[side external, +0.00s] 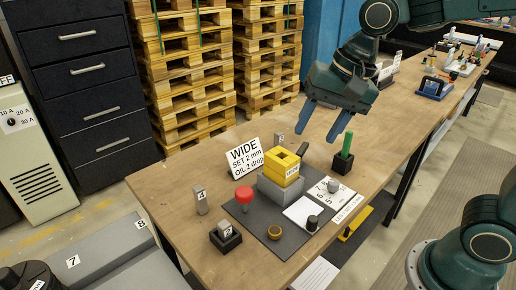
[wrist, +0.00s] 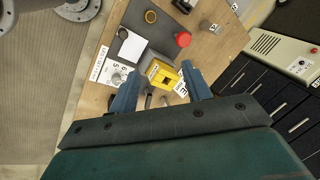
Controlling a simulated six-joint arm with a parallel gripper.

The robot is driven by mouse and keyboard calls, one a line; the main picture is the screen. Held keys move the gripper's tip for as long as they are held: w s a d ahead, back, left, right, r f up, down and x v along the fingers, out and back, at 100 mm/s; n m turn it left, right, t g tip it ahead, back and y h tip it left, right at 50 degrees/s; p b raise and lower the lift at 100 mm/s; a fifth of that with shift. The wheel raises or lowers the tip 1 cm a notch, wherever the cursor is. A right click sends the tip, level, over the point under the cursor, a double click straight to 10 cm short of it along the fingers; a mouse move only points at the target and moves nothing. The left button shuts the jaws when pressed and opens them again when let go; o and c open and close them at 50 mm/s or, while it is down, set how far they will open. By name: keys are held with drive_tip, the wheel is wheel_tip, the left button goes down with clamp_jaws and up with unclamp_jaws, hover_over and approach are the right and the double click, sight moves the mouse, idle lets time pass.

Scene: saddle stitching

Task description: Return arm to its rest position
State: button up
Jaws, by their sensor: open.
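My gripper (side external: 323,119) is open and empty, with its two blue fingers apart. It hangs in the air above the back right part of the wooden table (side external: 182,178), behind and above the yellow block (side external: 283,166). The yellow block sits on a grey stepped base on a dark mat (side external: 259,233). In the wrist view the gripper's fingers (wrist: 161,93) point toward the work area, and the yellow block (wrist: 160,74) shows between them at a distance. Nothing touches the fingers.
A "WIDE" sign (side external: 245,157), a red knob (side external: 244,195), a green-handled tool (side external: 346,146), a brown ring (side external: 274,232) and a white pad (side external: 303,213) stand around the block. Pallet stacks (side external: 186,70) rise behind the table.

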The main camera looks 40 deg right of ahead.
drive_tip(key=s+d+n+t+h, duration=0.1)
drive_tip(key=s+d+n, duration=0.2)
drive_tip(key=s, duration=0.3)
drive_tip(key=s+d+n+t, duration=0.1)
drive_tip(key=s+d+n, duration=0.3)
drive_tip(key=s, duration=0.3)
drive_tip(key=shift+d+f+n+h, duration=0.3)
drive_tip(key=shift+n+h, duration=0.1)
drive_tip(key=shift+n, duration=0.4)
